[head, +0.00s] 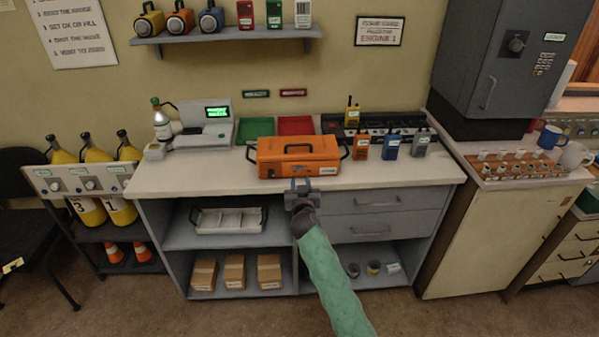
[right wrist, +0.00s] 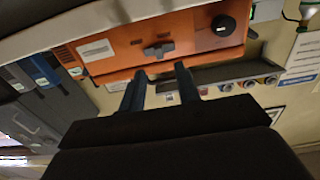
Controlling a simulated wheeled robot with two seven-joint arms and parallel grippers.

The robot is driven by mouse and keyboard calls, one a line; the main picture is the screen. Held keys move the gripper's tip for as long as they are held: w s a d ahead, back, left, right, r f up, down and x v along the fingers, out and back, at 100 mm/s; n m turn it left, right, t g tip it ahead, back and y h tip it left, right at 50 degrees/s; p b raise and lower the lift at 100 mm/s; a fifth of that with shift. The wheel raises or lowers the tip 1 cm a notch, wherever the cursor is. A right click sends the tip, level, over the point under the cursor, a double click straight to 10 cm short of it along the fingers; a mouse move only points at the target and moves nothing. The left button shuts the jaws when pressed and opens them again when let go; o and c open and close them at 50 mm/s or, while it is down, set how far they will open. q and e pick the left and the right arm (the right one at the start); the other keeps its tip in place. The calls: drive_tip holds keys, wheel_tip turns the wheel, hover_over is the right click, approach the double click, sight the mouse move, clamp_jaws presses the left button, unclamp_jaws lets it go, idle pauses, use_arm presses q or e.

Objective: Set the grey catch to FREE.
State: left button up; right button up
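The orange case (head: 297,157) sits on the counter near its front edge, with dark handles and a white label. In the right wrist view the orange face of the case (right wrist: 185,42) shows a small grey catch (right wrist: 158,50) and a round black knob (right wrist: 222,25). The lettering by the catch is too small to read. My right gripper (head: 301,183) is at the counter's front edge, just before the case. In the wrist view its two fingers (right wrist: 160,73) are apart and empty, close to the catch and not visibly touching it. My left gripper is out of view.
Orange, blue and grey radios (head: 391,145) stand right of the case. A grey device with a green screen (head: 205,125) stands at the left. Green (head: 252,130) and red trays lie behind the case. The counter (head: 195,180) is clear left of the case.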

sight(299, 170)
drive_tip(key=w+p, duration=0.1)
drive_tip(key=w, duration=0.2)
drive_tip(key=shift+w+r, duration=0.1)
drive_tip(key=shift+w, duration=0.25)
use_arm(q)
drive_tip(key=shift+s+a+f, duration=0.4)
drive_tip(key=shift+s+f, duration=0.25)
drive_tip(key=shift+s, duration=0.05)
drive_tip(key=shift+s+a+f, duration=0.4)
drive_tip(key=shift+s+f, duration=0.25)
use_arm(e)
drive_tip(key=shift+w, duration=0.85)
clamp_jaws()
